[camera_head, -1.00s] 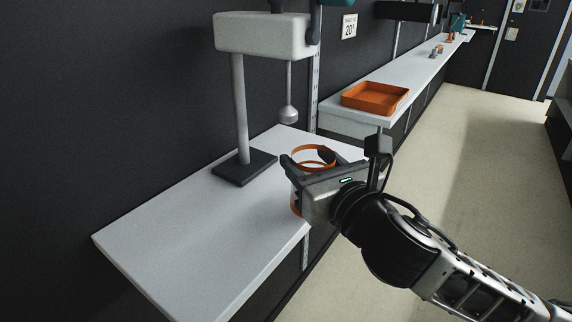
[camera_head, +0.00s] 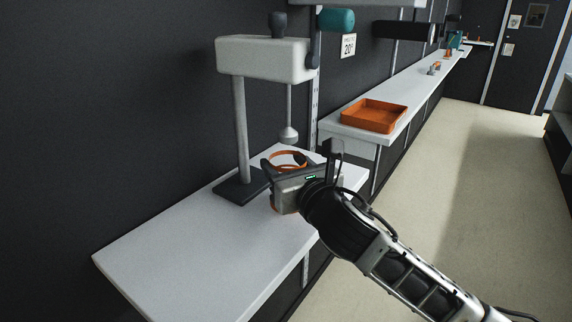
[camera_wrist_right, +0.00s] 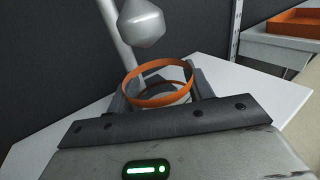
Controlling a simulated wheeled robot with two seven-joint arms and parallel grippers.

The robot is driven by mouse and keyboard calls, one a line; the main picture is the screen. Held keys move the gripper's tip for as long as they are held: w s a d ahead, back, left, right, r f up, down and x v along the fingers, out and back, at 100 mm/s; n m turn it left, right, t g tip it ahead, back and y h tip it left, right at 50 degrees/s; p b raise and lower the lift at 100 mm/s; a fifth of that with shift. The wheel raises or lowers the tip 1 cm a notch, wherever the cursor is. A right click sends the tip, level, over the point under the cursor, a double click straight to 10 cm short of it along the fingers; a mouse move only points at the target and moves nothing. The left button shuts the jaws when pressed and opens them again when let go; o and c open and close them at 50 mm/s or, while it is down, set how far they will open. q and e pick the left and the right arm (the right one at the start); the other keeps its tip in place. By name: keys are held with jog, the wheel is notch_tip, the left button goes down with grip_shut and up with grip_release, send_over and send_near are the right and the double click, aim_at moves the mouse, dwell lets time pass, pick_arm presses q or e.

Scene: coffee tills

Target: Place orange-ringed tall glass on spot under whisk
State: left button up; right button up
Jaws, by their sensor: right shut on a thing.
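The orange-ringed tall glass (camera_head: 289,153) is in my right gripper (camera_head: 284,166), which is shut on it. In the right wrist view its orange rim (camera_wrist_right: 158,82) stands between the fingers of the right gripper (camera_wrist_right: 160,95). The whisk (camera_head: 289,134) hangs from the white mixer head (camera_head: 263,59), just above the glass's rim in the head view. In the right wrist view the whisk (camera_wrist_right: 141,22) is beyond the rim. The dark base (camera_head: 238,188) of the stand sits left of the glass. The spot under the whisk is hidden by my gripper and the glass. My left gripper is out of view.
The white shelf (camera_head: 180,245) is clear toward the front left. The mixer's post (camera_head: 241,125) stands left of the gripper. An orange tray (camera_head: 374,115) sits on a farther white counter (camera_head: 350,130). A dark wall runs behind the shelf.

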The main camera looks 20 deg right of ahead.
jog(key=shift+f, duration=0.1)
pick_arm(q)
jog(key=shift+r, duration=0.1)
pick_arm(e)
jog(key=o, duration=1.2)
jog(key=shift+s, duration=0.2)
pick_arm(q)
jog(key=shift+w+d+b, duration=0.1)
jog(key=shift+b, duration=0.3)
pick_arm(e)
jog(key=s+d, duration=0.1)
jog(key=s, duration=1)
jog(key=shift+s+d, duration=0.3)
jog(key=shift+d, duration=0.05)
